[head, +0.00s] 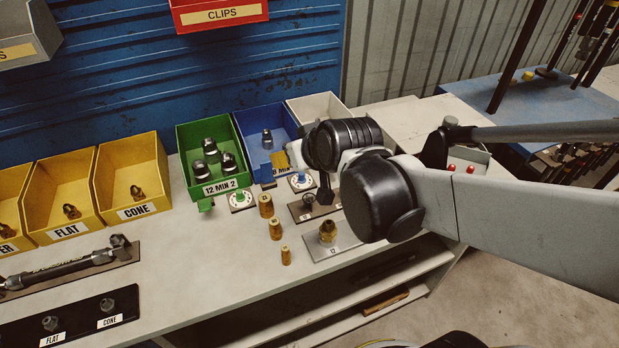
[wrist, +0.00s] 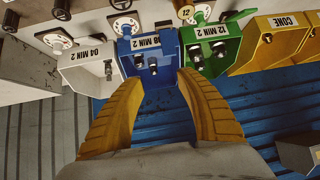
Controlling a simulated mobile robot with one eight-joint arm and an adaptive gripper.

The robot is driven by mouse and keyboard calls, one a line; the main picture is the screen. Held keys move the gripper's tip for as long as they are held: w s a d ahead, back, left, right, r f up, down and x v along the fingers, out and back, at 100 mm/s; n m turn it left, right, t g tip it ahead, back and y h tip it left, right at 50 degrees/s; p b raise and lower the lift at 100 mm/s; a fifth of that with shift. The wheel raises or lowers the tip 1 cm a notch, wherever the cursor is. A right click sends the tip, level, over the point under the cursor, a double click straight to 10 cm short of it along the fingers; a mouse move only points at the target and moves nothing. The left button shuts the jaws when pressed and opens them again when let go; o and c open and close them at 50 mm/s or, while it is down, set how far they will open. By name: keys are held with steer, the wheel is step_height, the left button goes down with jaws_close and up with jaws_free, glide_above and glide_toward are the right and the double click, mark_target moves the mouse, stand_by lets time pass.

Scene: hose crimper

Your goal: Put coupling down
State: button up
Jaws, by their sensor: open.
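The blue bin (head: 249,120), labelled 08 MIN 2 in the wrist view (wrist: 166,101), stands on the bench between a green and a white bin. A metal coupling (head: 267,138) is inside it; the wrist view shows two dark metal pieces there, one coupling (wrist: 139,62) beside another (wrist: 153,68). My gripper (head: 284,158) is at the front right of the blue bin, partly hidden by my wrist. In the wrist view its yellow fingers (wrist: 160,79) are spread apart over the bin, with nothing between them.
The green bin (head: 181,150) holds several couplings. The white bin (head: 320,101) is behind my wrist. Brass fittings (head: 266,205) and a square plate (head: 345,241) stand in front. Yellow bins (head: 158,170) line the left; a red CLIPS bin (head: 195,22) hangs above.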

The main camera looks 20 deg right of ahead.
steer(key=s+d+g+h, duration=0.1)
steer(key=s+g, duration=0.1)
steer(key=s, duration=1.2)
steer(key=shift+s+f+m+g, duration=0.3)
steer(key=shift+s+m+g, duration=0.1)
